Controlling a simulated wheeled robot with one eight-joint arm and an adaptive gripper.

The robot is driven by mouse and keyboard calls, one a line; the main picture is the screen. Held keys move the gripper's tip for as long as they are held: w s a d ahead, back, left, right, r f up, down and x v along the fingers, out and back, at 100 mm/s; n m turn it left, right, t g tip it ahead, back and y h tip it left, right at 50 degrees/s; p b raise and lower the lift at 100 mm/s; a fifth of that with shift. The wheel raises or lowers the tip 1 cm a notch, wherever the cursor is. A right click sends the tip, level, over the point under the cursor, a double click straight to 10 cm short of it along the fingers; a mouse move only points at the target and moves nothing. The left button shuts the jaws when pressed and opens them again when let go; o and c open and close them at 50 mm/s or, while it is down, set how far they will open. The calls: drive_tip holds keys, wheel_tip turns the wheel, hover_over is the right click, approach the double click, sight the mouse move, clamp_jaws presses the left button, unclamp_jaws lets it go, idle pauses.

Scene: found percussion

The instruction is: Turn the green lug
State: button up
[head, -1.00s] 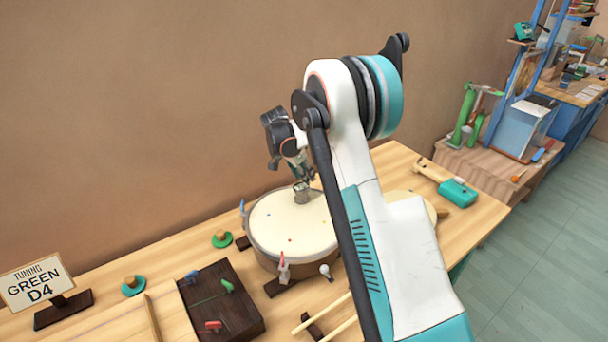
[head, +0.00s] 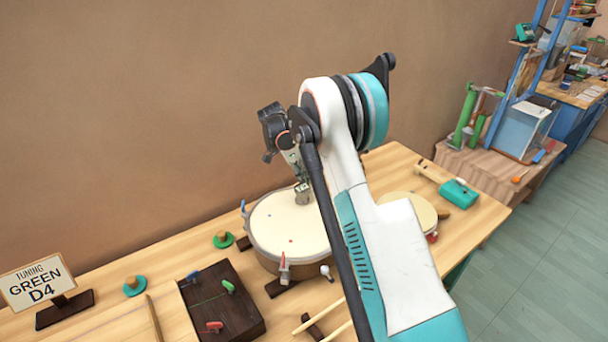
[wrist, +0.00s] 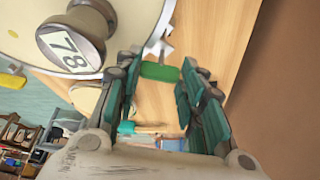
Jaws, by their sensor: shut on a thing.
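The green lug (wrist: 160,72) stands at the drum's rim in the wrist view, with a metal fitting behind it. My gripper (wrist: 161,76) is shut on it, one teal-padded finger on each side. In the head view the lug and my fingertips are hidden behind my arm. The drum (head: 275,218) has a cream skin and also shows in the wrist view (wrist: 35,40). A blue lug (head: 243,207) and a red lug (head: 284,270) stand on its rim. A sign (head: 37,283) reads "TUNING GREEN D4".
A metal weight (head: 302,194), marked 78 in the wrist view (wrist: 72,45), stands on the drum skin close to my gripper. A dark board (head: 235,310) with coloured pegs lies left of the drum. A smaller round drum (head: 413,207) and a teal-headed mallet (head: 458,193) lie right.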

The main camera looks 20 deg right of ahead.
drive_tip(key=o, duration=1)
drive_tip(key=shift+o, duration=0.2)
